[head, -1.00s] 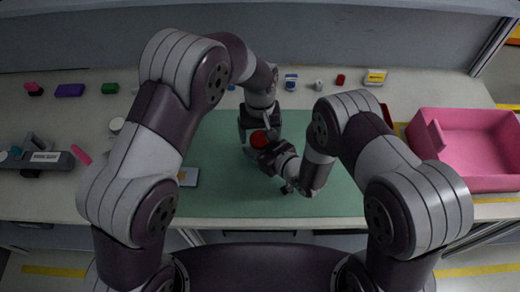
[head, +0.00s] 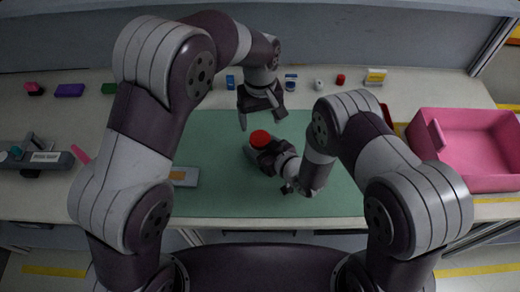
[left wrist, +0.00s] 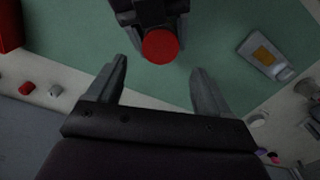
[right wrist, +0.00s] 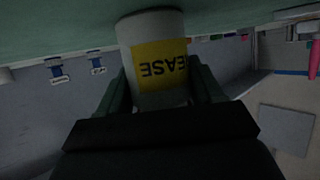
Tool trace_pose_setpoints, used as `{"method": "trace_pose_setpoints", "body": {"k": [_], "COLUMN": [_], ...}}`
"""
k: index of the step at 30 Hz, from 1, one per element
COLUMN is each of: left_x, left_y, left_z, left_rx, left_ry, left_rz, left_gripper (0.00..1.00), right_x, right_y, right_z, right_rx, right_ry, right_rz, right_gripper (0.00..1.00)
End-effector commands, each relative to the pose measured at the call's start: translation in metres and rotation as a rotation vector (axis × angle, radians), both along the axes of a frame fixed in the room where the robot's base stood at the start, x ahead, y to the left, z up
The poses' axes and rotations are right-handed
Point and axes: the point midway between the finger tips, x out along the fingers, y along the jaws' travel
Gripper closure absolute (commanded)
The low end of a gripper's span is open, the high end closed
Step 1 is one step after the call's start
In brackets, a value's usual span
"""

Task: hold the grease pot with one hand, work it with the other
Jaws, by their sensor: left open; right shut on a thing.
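The grease pot has a red top (head: 260,138) and stands on the green mat (head: 222,200). In the right wrist view the pot (right wrist: 158,60) is pale with a yellow label, whose upside-down letters read "EASE". My right gripper (head: 262,150) is shut around the pot's body. My left gripper (head: 262,118) is open and empty, behind and above the pot, apart from it. In the left wrist view the red top (left wrist: 160,46) shows just beyond and between my open left fingers (left wrist: 158,68). The pot's body is mostly hidden in the head view.
A pink bin (head: 470,150) stands at the right. Several small items, such as a purple block (head: 69,90) and a red piece (head: 340,79), line the back. A pale card with an orange patch (head: 180,175) lies by my left arm. A grey device (head: 40,160) sits far left.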

Motion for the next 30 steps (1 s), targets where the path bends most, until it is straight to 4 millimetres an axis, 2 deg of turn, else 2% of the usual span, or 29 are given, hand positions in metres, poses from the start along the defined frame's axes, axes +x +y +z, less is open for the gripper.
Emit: {"method": "trace_pose_setpoints", "body": {"k": [3, 13, 24, 30], "left_x": [-0.001, -0.001, -0.001, -0.001], "left_y": [0.000, 0.000, 0.001, 0.000], "left_z": [0.012, 0.008, -0.048, -0.066], "left_rx": [0.000, 0.001, 0.002, 0.001], "left_ry": [0.002, 0.003, 0.004, 0.003], "left_rz": [0.103, 0.109, 0.108, 0.107], "left_gripper": [0.20, 0.20, 0.20, 0.20], "right_x": [0.000, 0.000, 0.000, 0.000], "right_y": [0.000, 0.000, 0.000, 0.000], "right_z": [0.000, 0.000, 0.000, 0.000], "right_rx": [0.000, 0.000, 0.000, 0.000], "right_ry": [0.000, 0.000, 0.000, 0.000], "right_rz": [0.000, 0.000, 0.000, 0.000], "right_gripper": [1.00, 1.00, 1.00, 1.00]}}
